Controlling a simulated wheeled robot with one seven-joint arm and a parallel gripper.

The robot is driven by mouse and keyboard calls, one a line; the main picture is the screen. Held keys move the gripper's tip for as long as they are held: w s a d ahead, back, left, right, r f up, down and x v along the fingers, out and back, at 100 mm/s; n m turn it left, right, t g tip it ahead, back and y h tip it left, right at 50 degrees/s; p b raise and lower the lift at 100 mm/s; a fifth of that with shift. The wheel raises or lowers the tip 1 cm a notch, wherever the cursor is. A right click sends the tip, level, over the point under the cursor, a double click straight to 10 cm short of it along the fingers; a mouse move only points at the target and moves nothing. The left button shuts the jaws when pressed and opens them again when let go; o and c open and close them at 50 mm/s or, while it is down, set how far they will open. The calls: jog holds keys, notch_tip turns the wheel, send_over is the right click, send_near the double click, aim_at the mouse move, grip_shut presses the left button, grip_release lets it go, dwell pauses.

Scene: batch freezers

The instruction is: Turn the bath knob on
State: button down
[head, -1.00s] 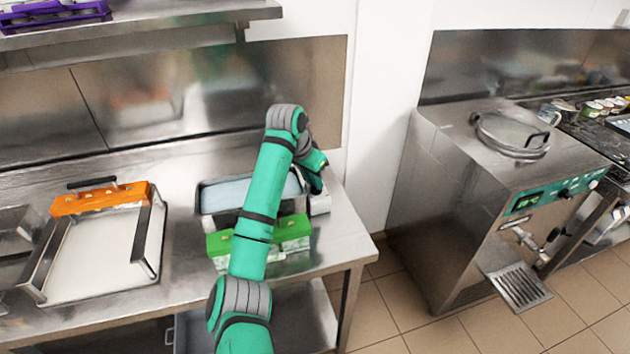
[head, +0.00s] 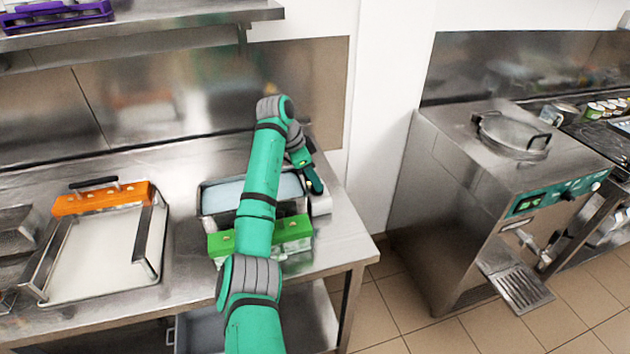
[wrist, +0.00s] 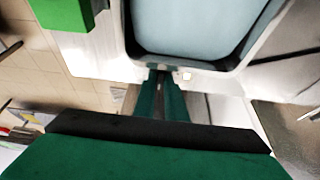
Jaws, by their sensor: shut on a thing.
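The bath (head: 208,202) is a metal basin filled with pale blue liquid, at the right end of the steel counter. It also fills the top of the wrist view (wrist: 131,50). A white control box (head: 321,206) sits against its right side. My gripper (head: 318,190) reaches down over this box from behind. In the wrist view my gripper (wrist: 160,78) has its dark green fingers close together at the box, shut on the bath knob. The fingers hide nearly all of the knob, so its turn angle cannot be seen. A small pale button shows beside the fingertips.
A green-topped piece (head: 292,228) stands along the bath's front, under my arm. A tray (head: 100,255) with an orange handle piece (head: 100,198) lies to the left. A shelf (head: 140,20) hangs above. A steel batch freezer (head: 460,200) stands right, beyond a floor gap.

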dwell(0.4)
jog(key=c, duration=1.8)
grip_release()
jog(key=shift+r, duration=0.1)
jog(key=v, duration=1)
jog(key=shift+r, duration=0.3)
jog(key=shift+a, duration=0.15)
